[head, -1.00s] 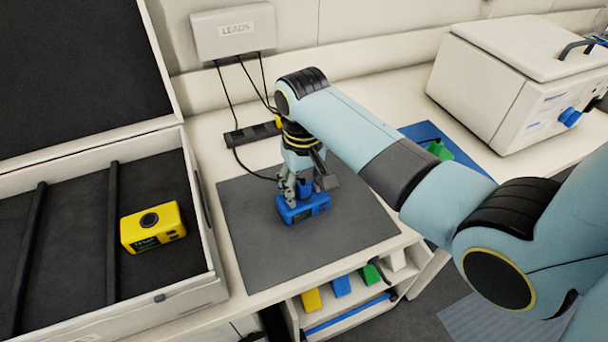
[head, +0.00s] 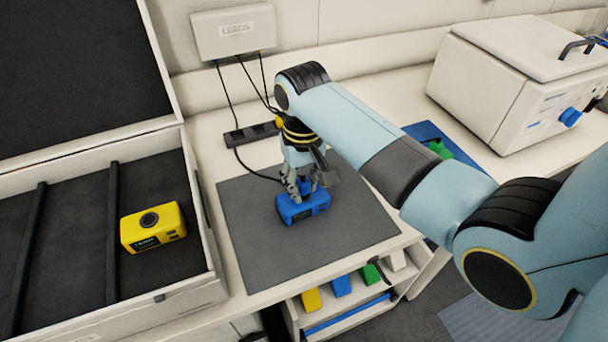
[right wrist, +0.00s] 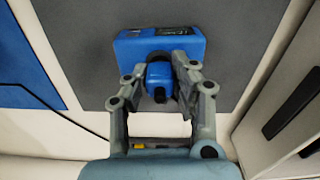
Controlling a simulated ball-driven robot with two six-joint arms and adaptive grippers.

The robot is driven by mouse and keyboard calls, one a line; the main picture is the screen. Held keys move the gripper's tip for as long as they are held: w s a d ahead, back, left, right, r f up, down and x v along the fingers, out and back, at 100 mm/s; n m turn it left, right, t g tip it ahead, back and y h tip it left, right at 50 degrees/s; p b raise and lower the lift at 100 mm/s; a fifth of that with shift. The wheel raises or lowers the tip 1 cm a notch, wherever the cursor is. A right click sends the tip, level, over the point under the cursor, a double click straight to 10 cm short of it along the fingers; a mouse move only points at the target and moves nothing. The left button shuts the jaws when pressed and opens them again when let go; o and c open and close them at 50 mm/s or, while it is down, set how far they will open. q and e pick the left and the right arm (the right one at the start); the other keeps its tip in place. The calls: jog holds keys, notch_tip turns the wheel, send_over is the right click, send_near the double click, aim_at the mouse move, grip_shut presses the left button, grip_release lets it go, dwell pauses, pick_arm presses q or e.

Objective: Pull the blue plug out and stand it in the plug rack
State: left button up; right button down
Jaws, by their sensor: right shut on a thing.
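The blue plug (right wrist: 159,80) is between the fingers of my right gripper (head: 304,182), which is shut on it. The plug is over the top of a blue box (head: 304,208) on the grey mat; I cannot tell whether it is still seated in the box. The box and fingers also show in the right wrist view. A dark cable runs left from beside the gripper. The plug rack appears to be the dark strip (head: 250,134) behind the mat, with a yellow piece (head: 279,122) at its right end, partly hidden by my arm. My left gripper is out of view.
An open case (head: 216,290) with a yellow box (head: 153,227) stands at left. The LEADS box (head: 233,32) hangs on the wall with several cables. A blue mat (head: 420,131) with a green thing and a white machine (head: 510,90) are at right. The grey mat (head: 250,250) is clear in front.

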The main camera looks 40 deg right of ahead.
aim_at(304, 177)
jog(key=shift+r, duration=2.6)
jog(key=shift+s, duration=0.1)
